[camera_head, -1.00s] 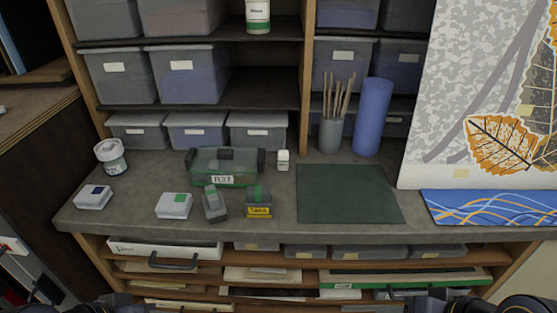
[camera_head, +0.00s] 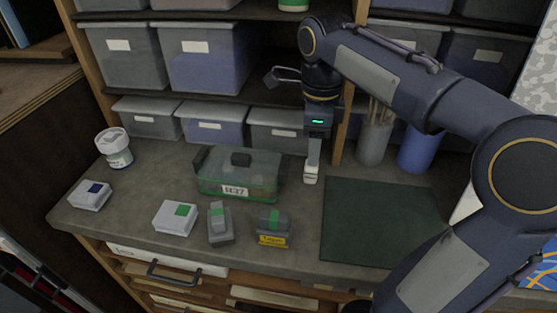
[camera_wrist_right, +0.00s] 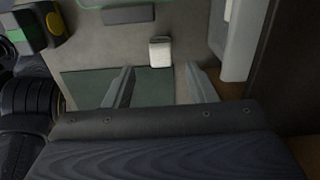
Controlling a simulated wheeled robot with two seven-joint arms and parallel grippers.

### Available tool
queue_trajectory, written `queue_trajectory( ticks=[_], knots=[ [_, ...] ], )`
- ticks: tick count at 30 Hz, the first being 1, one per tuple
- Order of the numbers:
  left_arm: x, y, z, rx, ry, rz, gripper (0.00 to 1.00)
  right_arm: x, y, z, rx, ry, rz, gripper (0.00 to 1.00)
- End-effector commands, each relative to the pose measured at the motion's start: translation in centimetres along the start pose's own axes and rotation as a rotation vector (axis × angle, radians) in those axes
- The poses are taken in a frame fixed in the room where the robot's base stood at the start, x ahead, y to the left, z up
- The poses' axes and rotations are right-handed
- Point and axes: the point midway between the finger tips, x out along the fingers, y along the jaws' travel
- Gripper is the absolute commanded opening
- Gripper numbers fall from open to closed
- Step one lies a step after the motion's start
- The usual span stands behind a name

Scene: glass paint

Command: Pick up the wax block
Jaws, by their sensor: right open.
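The small white block (camera_head: 311,176), which looks like the wax block, stands on the grey bench right of the green clear case (camera_head: 262,188). My right gripper (camera_head: 314,152) points down directly over it in the head view, its fingertips close to the block's top and partly covering it. In the right wrist view the white block (camera_wrist_right: 160,53) shows beyond the gap between the two spread fingers (camera_wrist_right: 161,82), and nothing is between them. I cannot tell whether the fingers touch it. My left gripper is out of view.
The dark green mat (camera_head: 380,222) lies right of the block. A cup of sticks (camera_head: 373,143) and a blue cylinder (camera_head: 418,150) stand behind the mat. Grey bins (camera_head: 277,130) line the back. Several small boxes, including a yellow-labelled one (camera_head: 273,238), sit in front of the case.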

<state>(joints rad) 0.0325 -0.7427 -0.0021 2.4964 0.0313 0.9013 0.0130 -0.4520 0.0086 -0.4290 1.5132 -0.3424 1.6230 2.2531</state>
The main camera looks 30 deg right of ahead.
Motion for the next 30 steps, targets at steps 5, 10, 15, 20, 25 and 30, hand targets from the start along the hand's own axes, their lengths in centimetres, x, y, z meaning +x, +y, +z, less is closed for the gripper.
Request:
queue_trajectory(
  ticks=[5,10,15,20,25,30],
  knots=[
    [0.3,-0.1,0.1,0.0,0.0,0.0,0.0,1.5,-0.1,0.0,0.027,0.009,0.0,0.51],
    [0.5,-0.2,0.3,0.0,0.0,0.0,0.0,3.5,-0.1,0.0,0.026,0.008,0.001,0.51],
    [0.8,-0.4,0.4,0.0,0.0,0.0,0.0,6.2,-0.1,-0.1,0.025,0.008,0.002,0.51],
    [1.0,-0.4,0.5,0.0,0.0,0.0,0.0,7.6,-0.1,-0.1,0.025,0.006,0.001,0.51],
    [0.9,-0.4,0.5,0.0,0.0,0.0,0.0,7.7,-0.1,0.0,0.025,0.004,-0.001,0.51],
    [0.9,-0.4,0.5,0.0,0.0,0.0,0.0,7.7,-0.1,0.0,0.024,0.004,-0.001,0.38]
  ],
)
